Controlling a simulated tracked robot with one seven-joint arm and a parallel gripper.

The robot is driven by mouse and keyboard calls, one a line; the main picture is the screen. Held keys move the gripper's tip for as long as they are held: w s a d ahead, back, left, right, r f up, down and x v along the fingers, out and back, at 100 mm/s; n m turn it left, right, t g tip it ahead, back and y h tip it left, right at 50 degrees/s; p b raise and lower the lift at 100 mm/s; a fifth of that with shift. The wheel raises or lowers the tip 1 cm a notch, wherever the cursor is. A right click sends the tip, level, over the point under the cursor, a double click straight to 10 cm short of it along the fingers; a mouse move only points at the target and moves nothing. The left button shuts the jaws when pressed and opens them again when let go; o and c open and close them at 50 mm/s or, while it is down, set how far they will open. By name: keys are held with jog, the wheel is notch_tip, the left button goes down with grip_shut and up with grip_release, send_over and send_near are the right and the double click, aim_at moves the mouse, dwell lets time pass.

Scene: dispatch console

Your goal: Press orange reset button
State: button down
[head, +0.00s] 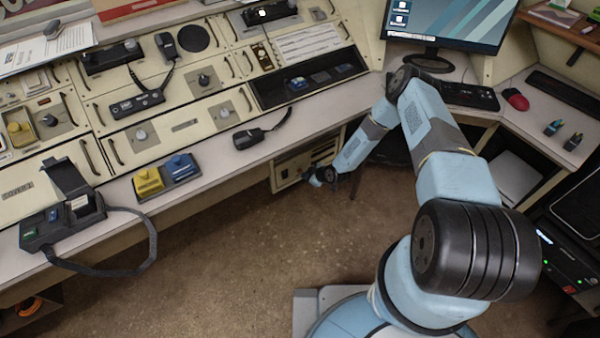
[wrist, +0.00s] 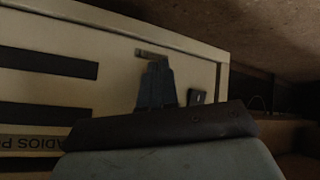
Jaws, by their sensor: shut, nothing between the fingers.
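I cannot make out an orange reset button for certain in either view. My gripper (head: 318,178) is low under the desk edge, in front of a cream cabinet panel (head: 290,168). In the wrist view my gripper's dark fingers (wrist: 157,72) are together and empty. They point at the cream panel (wrist: 110,50), just below a small label (wrist: 151,54). A small dark switch-like piece (wrist: 196,97) is right of the fingers. The fingers hide part of the panel, and I cannot tell whether they touch it.
Above is the long console desk (head: 215,160) with a handset (head: 250,138), a yellow block (head: 148,182) and a blue block (head: 180,166). A monitor (head: 450,20) stands at the back right. A black cable (head: 150,235) hangs over the desk edge. Open floor (head: 230,250) lies in front.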

jog(key=shift+s+d, duration=0.1)
jog(key=shift+s, duration=0.05)
jog(key=shift+s+d, duration=0.7)
jog(key=shift+s, duration=0.35)
jog(key=shift+s+d, duration=0.7)
jog(key=shift+s, duration=0.3)
notch_tip(320, 180, up, 8)
dwell(0.4)
dwell(0.4)
